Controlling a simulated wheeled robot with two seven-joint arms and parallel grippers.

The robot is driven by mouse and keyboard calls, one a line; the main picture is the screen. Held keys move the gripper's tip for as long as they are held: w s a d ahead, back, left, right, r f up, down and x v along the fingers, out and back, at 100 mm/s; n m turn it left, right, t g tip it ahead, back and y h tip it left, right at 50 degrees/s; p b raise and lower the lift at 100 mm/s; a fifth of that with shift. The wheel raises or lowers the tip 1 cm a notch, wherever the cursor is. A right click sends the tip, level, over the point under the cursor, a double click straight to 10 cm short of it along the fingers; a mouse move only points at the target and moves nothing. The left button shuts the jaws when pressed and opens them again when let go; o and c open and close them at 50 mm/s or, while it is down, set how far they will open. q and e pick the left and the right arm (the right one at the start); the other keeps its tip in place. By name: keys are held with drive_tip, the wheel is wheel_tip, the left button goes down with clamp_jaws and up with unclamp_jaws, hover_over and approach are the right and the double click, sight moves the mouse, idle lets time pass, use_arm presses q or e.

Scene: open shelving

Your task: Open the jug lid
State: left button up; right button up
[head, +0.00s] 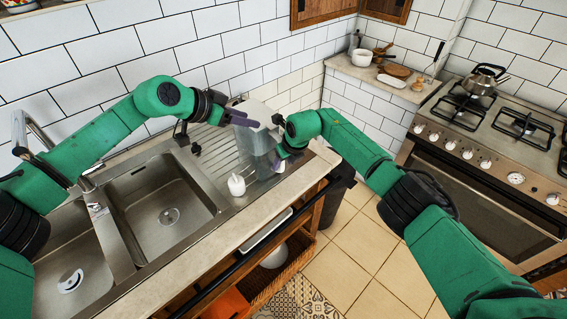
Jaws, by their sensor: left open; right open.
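The jug (251,138) is a pale grey, see-through vessel on the drainboard at the right end of the sink. Its light grey lid (257,112) looks closed, though the grippers partly cover the jug's top. My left gripper (238,111) is open at the jug's upper left side, close to the lid. My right gripper (278,143) is open at the jug's right side, with its fingers pointing left and down. Contact between either gripper and the jug cannot be made out.
A small white dispenser-like item (236,186) stands in front of the jug. The double sink (162,200) and its tap (40,150) lie to the left. A dark bin (337,190) stands right of the counter. A stove (490,150) with a kettle (483,79) is farther right.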

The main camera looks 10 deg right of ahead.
drive_tip(key=shift+w+f, duration=0.15)
drive_tip(key=shift+f, duration=0.3)
clamp_jaws()
idle(0.7)
idle(0.5)
